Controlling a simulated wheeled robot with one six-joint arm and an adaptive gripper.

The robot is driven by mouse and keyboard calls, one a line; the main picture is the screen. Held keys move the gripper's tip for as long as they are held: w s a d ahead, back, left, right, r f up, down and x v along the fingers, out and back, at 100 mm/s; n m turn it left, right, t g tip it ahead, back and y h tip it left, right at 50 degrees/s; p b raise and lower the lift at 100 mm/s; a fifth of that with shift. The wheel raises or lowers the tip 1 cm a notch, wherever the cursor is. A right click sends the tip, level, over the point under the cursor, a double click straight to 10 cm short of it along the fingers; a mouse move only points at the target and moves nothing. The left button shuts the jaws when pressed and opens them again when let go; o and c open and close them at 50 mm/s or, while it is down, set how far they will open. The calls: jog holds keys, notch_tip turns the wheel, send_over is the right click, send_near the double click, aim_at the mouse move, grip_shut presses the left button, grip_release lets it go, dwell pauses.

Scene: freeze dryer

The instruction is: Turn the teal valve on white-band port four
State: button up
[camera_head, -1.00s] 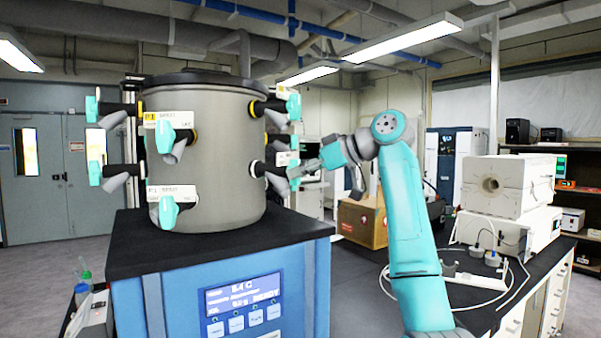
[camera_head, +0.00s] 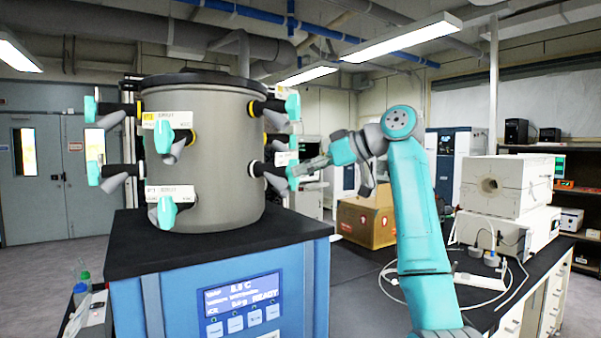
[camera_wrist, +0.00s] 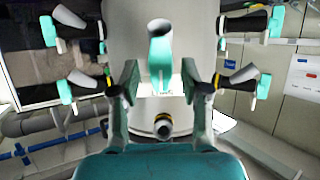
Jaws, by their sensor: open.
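The grey drum (camera_head: 225,150) carries several ports with teal valves, in an upper row with yellow bands and a lower row with white bands. The lower right teal valve (camera_head: 292,176), on a white-band port (camera_head: 257,169), is beside my gripper (camera_head: 305,168). In the wrist view, which looks upside down, a teal valve (camera_wrist: 160,58) lies ahead between the lines of my open fingers (camera_wrist: 160,82). I cannot tell whether they touch it. A white label is partly visible behind it. The port number there is unreadable.
A yellow-band port (camera_wrist: 162,124) faces my wrist camera close to the gripper. Other teal valves (camera_wrist: 262,85) (camera_wrist: 66,91) stick out to both sides. A blue cabinet (camera_head: 225,290) supports the drum. A cardboard box (camera_head: 366,222) and white instruments (camera_head: 505,187) stand right.

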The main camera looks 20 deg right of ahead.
jog(key=v, duration=1)
